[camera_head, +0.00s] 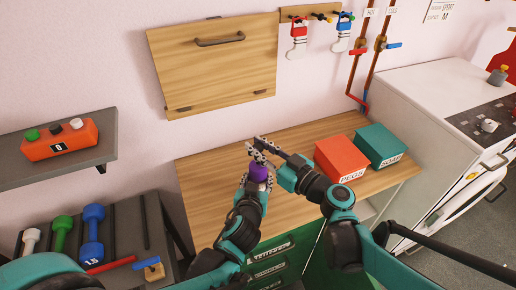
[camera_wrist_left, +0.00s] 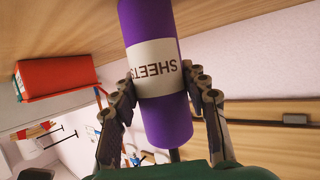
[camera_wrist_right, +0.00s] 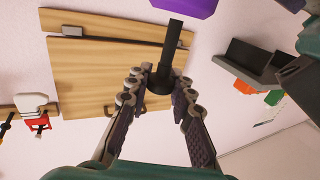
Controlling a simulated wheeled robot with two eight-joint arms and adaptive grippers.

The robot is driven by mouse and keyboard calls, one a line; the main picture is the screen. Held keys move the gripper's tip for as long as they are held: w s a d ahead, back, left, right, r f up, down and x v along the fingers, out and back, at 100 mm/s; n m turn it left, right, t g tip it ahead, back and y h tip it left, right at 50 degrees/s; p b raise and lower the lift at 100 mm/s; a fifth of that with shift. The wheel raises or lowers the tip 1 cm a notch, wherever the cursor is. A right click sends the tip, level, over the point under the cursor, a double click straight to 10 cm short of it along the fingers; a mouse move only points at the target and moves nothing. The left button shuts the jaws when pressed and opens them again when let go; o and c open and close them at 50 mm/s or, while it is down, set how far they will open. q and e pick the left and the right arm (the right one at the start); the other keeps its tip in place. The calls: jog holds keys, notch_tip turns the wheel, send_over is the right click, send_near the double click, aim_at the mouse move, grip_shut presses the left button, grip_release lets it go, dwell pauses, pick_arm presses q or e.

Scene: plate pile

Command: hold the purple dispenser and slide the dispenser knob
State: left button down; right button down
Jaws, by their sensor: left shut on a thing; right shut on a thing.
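The purple dispenser (camera_head: 258,172) is held above the wooden counter in the head view. In the left wrist view the dispenser (camera_wrist_left: 163,118) is a purple cylinder with a white label that reads SHEETS. My left gripper (camera_head: 257,184) is shut around its label area, with a finger on each side. My right gripper (camera_head: 262,147) is just above the dispenser. In the right wrist view its fingers close on the black dispenser knob (camera_wrist_right: 160,83), whose dark rod runs up toward the purple body. The contact at the knob is partly hidden by the fingers.
The wooden counter (camera_head: 205,205) is clear to the left. A red box (camera_head: 341,157) and a teal box (camera_head: 381,145) stand at its right. A wooden wall panel (camera_head: 212,68) hangs behind. Dumbbells and a shelf are at the left; a white stove (camera_head: 425,95) is at the right.

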jog(key=c, duration=1.3)
grip_release()
jog(key=shift+r, duration=0.1)
jog(key=v, duration=1.2)
pick_arm(q)
jog(key=c, duration=0.7)
grip_release()
jog(key=shift+s, duration=0.1)
